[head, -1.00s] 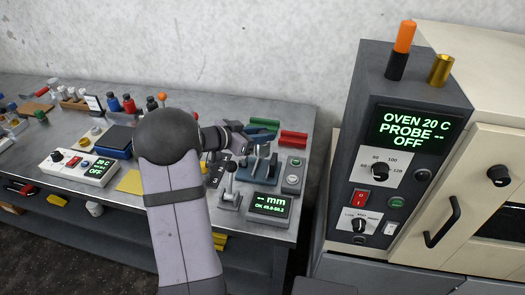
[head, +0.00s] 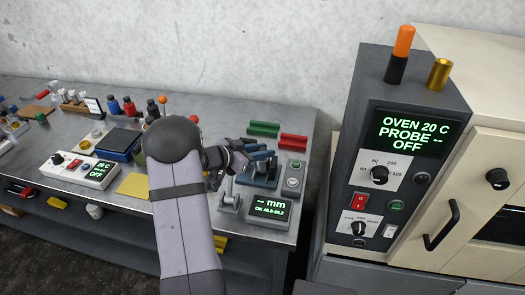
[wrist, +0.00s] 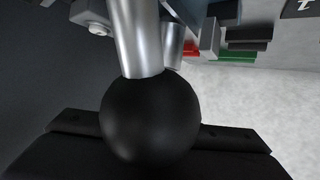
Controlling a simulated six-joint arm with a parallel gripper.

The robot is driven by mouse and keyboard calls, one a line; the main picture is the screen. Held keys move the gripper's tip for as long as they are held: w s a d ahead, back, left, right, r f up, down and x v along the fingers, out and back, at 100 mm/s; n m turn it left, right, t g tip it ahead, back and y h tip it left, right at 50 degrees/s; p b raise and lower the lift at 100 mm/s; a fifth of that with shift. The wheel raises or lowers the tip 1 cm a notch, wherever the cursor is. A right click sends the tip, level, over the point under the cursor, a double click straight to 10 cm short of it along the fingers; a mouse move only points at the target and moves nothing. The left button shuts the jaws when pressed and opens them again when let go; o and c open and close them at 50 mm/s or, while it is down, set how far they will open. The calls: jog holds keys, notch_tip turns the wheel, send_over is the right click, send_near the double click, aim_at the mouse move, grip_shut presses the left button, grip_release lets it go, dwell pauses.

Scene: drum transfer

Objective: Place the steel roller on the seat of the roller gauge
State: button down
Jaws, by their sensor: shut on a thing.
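The roller gauge (head: 262,171) stands at the right end of the bench, with blue-grey jaws and a lever (head: 229,197) in front. Its display (head: 269,206) reads "-- mm". My gripper (head: 229,160) is at the top of the lever. In the wrist view, the gripper is shut on a black ball knob (wrist: 150,117) on a steel rod (wrist: 138,42), which looks like the lever's handle. A second shiny cylinder (wrist: 174,46) shows behind the rod; I cannot tell whether it is the steel roller. The gauge's seat is largely hidden by my gripper in the head view.
A green block (head: 263,129) and a red block (head: 293,142) lie behind the gauge. A grey button box (head: 293,177) stands to its right. A yellow sheet (head: 134,186) and a white control box (head: 80,170) lie left. The oven (head: 410,150) stands at the right.

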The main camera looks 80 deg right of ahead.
jog(key=shift+f, duration=0.2)
jog(key=shift+s+a+f, duration=0.1)
jog(key=shift+a+f, duration=0.1)
jog(key=shift+f, duration=0.35)
jog(key=c, duration=1.5)
grip_release()
jog(key=shift+a+f, duration=0.1)
jog(key=shift+f, duration=0.05)
jog(key=shift+o, duration=0.2)
jog(key=shift+r, duration=0.55)
jog(key=shift+w+r, duration=0.1)
jog(key=shift+w, duration=0.25)
jog(key=b+v, duration=0.1)
jog(key=v, duration=1)
jog(key=shift+r, duration=0.4)
jog(key=shift+w, duration=0.1)
